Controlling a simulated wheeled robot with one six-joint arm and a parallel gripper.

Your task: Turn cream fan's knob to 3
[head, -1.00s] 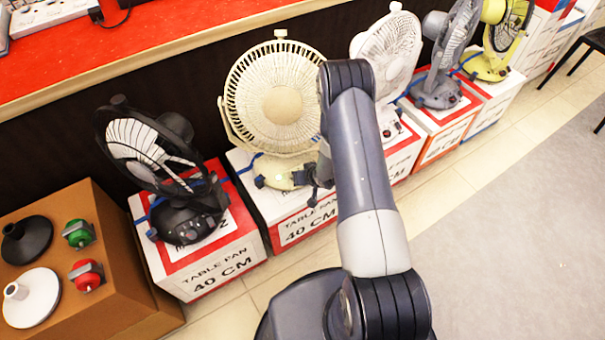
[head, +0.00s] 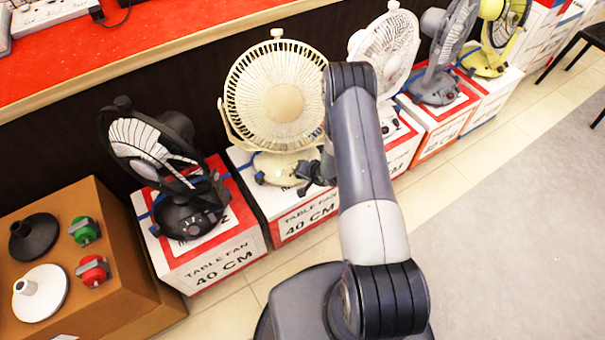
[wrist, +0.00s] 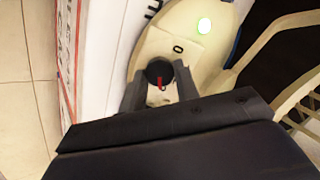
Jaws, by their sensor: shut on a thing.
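The cream fan (head: 277,98) stands upright on a box, its base (head: 283,166) in front of its round grille. In the wrist view, a round black knob (wrist: 158,68) with a red pointer sits on the cream base (wrist: 182,30). The red mark points toward the bottom of the picture. A dark "0" is printed above the knob to the right; other numbers are hidden or too small to read. My gripper (wrist: 158,84) has a finger on each side of the knob and is shut on it. In the head view my gripper (head: 308,174) is at the base's right side.
A black fan (head: 180,185) on its box is to the left, a white fan (head: 387,55) close to the right. Grey and yellow fans stand farther right. A cardboard box (head: 110,255) is at lower left. Open floor (head: 500,240) lies at right.

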